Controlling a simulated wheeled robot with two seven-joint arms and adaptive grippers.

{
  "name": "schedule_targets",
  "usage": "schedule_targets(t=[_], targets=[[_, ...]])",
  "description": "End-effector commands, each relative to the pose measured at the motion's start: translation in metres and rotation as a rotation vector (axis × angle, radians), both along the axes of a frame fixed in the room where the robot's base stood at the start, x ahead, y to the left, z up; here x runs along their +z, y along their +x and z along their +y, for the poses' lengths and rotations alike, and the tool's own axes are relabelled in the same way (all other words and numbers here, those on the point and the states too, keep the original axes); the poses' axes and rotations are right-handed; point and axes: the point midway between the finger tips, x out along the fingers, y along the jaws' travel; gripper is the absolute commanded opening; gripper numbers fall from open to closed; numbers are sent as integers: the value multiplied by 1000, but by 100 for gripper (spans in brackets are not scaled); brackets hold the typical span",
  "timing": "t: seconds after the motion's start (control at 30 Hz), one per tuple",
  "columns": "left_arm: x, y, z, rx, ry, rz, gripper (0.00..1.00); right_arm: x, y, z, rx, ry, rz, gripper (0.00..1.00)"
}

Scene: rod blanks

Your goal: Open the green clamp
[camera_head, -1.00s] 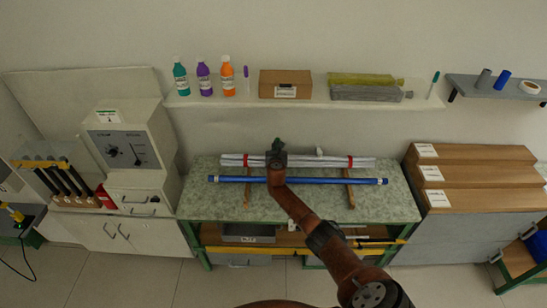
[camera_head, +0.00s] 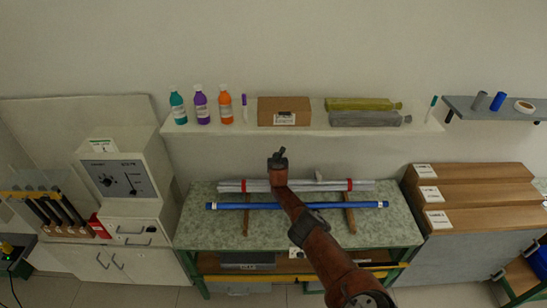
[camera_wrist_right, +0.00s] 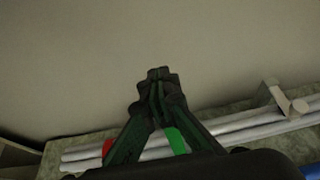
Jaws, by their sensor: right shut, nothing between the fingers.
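In the head view my right gripper (camera_head: 280,153) points toward the wall, above the far side of a bundle of pale rods (camera_head: 312,186). Its fingers are shut with nothing between them; the closed tips (camera_wrist_right: 158,76) show in the right wrist view. A bright green part (camera_wrist_right: 176,140), perhaps the green clamp, shows behind the fingers at the rods in that view, mostly hidden. My forearm covers the middle of the bundle in the head view, so I cannot tell the clamp's state. My left gripper is not in view.
Red bands (camera_head: 349,185) hold the bundle on wooden supports (camera_head: 349,216). A blue rod (camera_head: 330,205) lies in front, on the speckled bench (camera_head: 390,230). A grey upright piece (camera_wrist_right: 272,93) stands at the rods. A shelf (camera_head: 430,124) with bottles and boxes runs along the wall.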

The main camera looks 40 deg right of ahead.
Motion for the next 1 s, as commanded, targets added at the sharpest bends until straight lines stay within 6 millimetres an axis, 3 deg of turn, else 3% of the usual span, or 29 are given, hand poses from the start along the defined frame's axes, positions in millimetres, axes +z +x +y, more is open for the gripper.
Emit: schedule_targets(t=[0.77,1.0], targets=[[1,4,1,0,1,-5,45,-1,-3,0,0,7,5,0],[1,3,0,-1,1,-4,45,4,-12,3,-3,8,5,0]])
